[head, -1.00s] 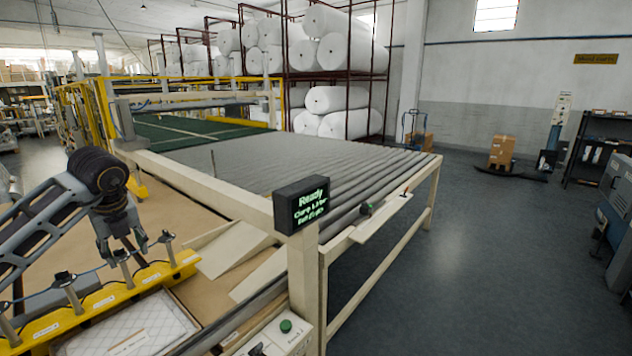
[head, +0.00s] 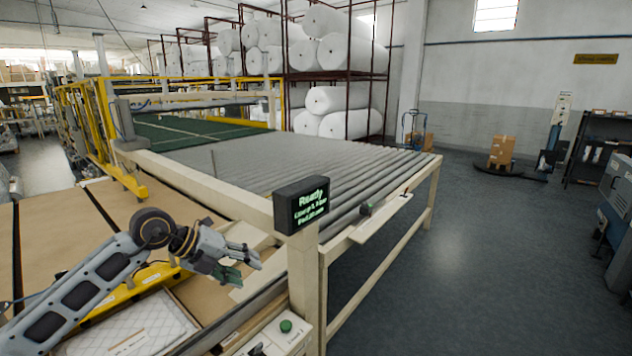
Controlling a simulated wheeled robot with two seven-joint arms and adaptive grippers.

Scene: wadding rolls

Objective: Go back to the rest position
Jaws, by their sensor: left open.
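My left gripper (head: 243,268) shows at the lower left, at the end of my grey arm. It is open, with its fingers pointing right, and nothing shows between them. It is above the yellow rack (head: 112,300) and beside the cream frame of the roller table. My arm and gripper hide much of the rack and its tools. My right gripper is not in the head view.
A roller table (head: 300,165) fills the middle. A display reading "Ready" (head: 301,205) stands on its corner post. A green button (head: 286,326) is on a box in front. White wadding rolls (head: 345,124) sit on racks behind.

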